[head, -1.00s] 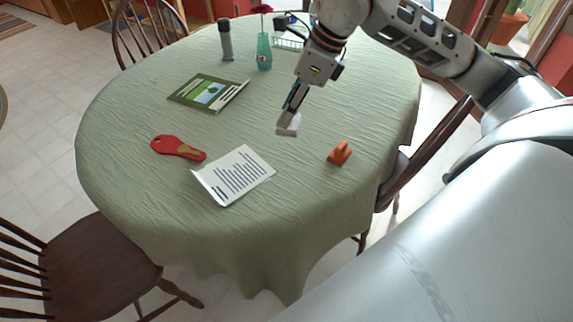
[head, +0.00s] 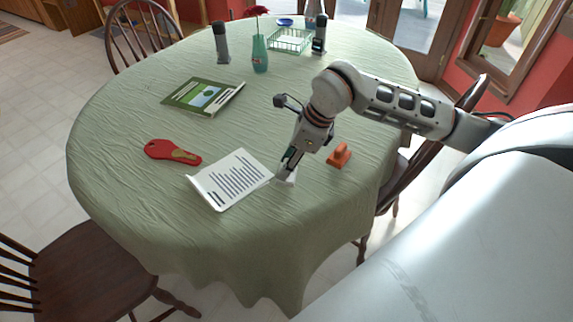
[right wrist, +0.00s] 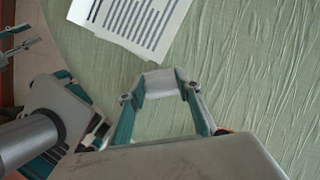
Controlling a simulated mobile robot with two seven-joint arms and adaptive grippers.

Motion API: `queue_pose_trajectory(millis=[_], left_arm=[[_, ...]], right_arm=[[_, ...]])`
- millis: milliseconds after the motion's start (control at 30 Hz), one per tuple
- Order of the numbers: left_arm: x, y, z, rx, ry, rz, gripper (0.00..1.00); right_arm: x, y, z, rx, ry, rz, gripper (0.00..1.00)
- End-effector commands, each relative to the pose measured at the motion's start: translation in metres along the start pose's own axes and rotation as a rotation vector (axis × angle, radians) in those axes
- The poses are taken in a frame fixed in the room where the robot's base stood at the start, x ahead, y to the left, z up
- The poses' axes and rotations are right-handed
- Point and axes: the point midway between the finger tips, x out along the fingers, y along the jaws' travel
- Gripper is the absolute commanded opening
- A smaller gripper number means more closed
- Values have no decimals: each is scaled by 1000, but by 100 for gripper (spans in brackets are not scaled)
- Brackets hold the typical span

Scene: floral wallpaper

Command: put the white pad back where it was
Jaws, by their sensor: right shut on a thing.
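The white pad (head: 287,177) is a small pale block at the tip of my right gripper (head: 286,168), beside the right corner of the printed sheet. In the right wrist view the white pad (right wrist: 160,83) sits between the two fingertips, and the gripper (right wrist: 160,88) is shut on it. The pad is low over the green tablecloth; I cannot tell whether it touches the cloth. What looks like part of my left gripper (right wrist: 17,39) shows small at the left edge of the right wrist view; its opening is unclear.
The printed sheet (head: 232,180) lies left of the pad, and an orange object (head: 339,156) lies to the right. A red paddle-shaped object (head: 172,152), a green picture booklet (head: 204,96), a teal vase (head: 260,54) and a wire basket (head: 290,40) stand farther off. The front cloth is clear.

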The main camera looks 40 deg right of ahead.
Motion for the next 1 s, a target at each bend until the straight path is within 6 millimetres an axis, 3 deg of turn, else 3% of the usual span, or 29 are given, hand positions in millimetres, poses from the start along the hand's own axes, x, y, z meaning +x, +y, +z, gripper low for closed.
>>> queue_pose_trajectory(millis=[400, 433, 467, 500, 833, 1000], left_arm=[[-2, 3, 8, 0, -12, 4, 34], [-3, 3, 8, 0, -12, 4, 34], [-3, 3, 8, 0, -13, 5, 34], [-3, 4, 8, 0, -14, 5, 34], [-3, 3, 8, 0, -14, 5, 34], [-2, 2, 4, 0, -9, 4, 34]], right_arm=[[9, 0, -4, 0, 1, -1, 13], [8, 0, -4, 0, 0, -1, 41], [8, 0, -4, 0, 0, -1, 49], [8, 0, -4, 0, 0, -1, 50], [6, 0, -2, 0, -1, -2, 50], [-11, -2, -2, -1, -2, -6, 50]])
